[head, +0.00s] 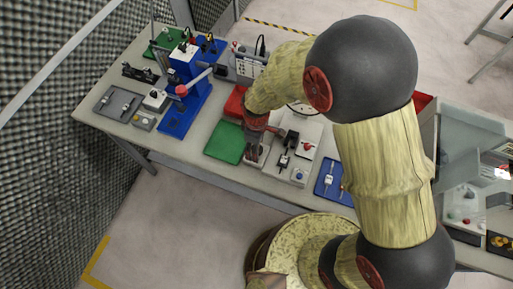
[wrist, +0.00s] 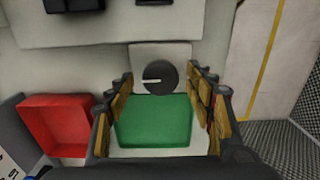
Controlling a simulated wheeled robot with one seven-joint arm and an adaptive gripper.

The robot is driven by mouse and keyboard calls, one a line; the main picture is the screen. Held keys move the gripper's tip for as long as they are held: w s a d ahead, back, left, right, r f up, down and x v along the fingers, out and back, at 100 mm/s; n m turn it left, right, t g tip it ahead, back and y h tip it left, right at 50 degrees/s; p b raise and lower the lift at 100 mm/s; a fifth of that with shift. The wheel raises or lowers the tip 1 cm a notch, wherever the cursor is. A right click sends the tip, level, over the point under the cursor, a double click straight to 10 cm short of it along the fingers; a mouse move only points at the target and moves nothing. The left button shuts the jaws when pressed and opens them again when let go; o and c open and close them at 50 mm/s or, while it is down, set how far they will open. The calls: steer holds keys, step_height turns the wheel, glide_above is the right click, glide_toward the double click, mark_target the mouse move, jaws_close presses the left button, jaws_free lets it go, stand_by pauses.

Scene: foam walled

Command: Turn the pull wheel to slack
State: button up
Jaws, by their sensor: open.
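A dark round wheel (wrist: 154,77) with a white pointer line shows in the wrist view, on a light square plate beyond the green pad. It looks like the pull wheel; its pointer lies nearly level, toward the left. My gripper (wrist: 160,84) is open, its fingers on either side of the picture with the wheel framed between their tips. I see no contact. In the head view my gripper (head: 257,147) points down over the bench beside the green pad. I cannot pick out the wheel there.
The green pad (wrist: 152,124) lies between the fingers in the wrist view, with a red tray (wrist: 58,122) to its left. In the head view, a blue stand with a lever (head: 182,108) is left on the bench (head: 205,122), and small fixtures (head: 291,150) stand right of my gripper.

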step_height(320, 180, up, 11)
steer(key=shift+f, duration=0.2)
stand_by(0.6)
steer(key=s+d+r+m+t+b, duration=0.2)
steer(key=s+d+r+m, duration=0.4)
steer(key=d, duration=0.4)
steer(key=s+d+r+m+t+b, duration=0.3)
steer(key=s+d+r+m+b, duration=0.2)
steer(key=d+r+m, duration=0.3)
step_height(320, 180, up, 2)
steer(key=s+d, duration=0.1)
steer(key=d, duration=0.1)
steer(key=shift+d+t, duration=0.3)
